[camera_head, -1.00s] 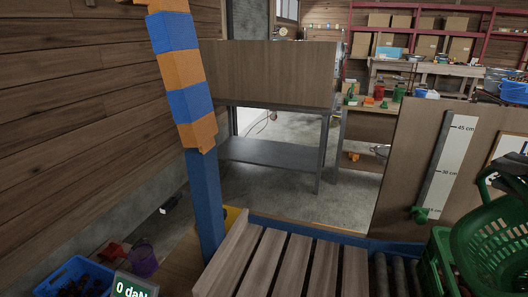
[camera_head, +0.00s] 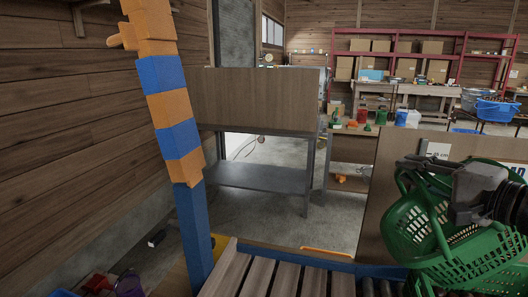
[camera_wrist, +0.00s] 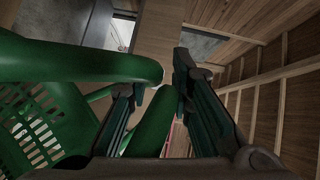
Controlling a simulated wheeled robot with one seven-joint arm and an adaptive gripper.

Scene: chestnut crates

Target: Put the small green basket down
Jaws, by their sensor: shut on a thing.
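The small green basket (camera_head: 462,245) hangs tilted at the right of the head view, with its slotted wall facing me. My gripper (camera_head: 440,180) is at the basket's upper edge, shut on a green part of it, likely the handle. In the wrist view my gripper's two dark fingers (camera_wrist: 158,90) stand on either side of a thick green bar. The basket's slotted wall (camera_wrist: 42,128) fills the left of that view. The fingers' exact contact with the bar is partly hidden.
A slatted wooden surface (camera_head: 285,277) lies at the lower middle, left of the basket. An orange and blue post (camera_head: 168,108) stands left of it. A wooden panel with a ruler (camera_head: 385,165) is behind the basket. A grey shelf table (camera_head: 262,178) stands farther back.

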